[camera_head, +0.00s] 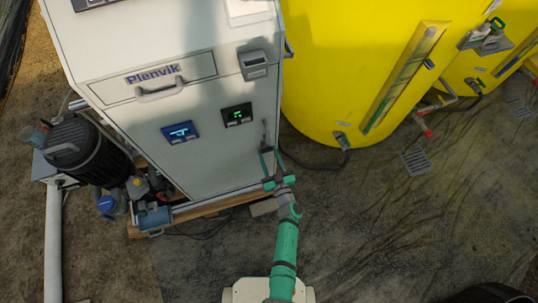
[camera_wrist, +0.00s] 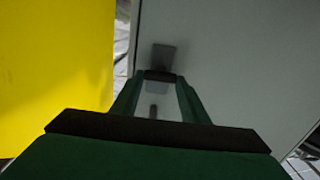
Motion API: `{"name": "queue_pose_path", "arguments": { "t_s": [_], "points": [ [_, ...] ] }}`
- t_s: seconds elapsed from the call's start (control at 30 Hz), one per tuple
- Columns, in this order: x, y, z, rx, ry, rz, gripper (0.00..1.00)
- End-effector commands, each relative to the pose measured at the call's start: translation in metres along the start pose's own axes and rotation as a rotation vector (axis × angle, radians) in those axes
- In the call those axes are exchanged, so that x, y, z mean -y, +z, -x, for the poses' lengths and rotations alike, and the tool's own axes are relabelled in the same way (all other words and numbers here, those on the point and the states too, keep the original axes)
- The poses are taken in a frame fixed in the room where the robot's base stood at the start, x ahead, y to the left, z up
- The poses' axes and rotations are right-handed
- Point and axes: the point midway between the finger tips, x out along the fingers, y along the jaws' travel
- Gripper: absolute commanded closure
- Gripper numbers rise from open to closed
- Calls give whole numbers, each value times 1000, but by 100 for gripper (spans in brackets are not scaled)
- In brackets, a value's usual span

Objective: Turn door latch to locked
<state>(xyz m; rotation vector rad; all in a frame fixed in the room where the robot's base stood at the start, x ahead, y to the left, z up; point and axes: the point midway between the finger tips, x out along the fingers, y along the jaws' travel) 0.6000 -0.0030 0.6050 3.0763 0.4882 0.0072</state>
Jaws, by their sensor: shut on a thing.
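The door latch (camera_head: 264,132) is a small dark grey handle on the right side of the white cabinet's front. In the head view it stands roughly upright above my fingertips. My gripper (camera_head: 267,151) reaches up to it from below, with its green fingers at the door face. In the wrist view the grey latch (camera_wrist: 163,55) shows just beyond the fingertips (camera_wrist: 160,75), which are closed on its near end. The fingers partly hide the latch, and its exact angle is hard to read.
The white cabinet (camera_head: 205,165) has a drawer handle (camera_head: 160,93), a blue display (camera_head: 180,132) and a dark display (camera_head: 237,115). A large yellow tank (camera_head: 335,70) stands close on the right. A black canister (camera_head: 85,150) stands left. Open floor lies in front right.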

Motion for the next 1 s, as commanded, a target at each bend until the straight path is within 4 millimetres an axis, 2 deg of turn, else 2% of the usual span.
{"name": "queue_pose_path", "arguments": {
  "t_s": [0.37, 1.0],
  "points": [
    [0, 0, 1, 1, 3, 233, 82],
    [2, 2, 1, 3, 3, 842, 82]
  ]
}}
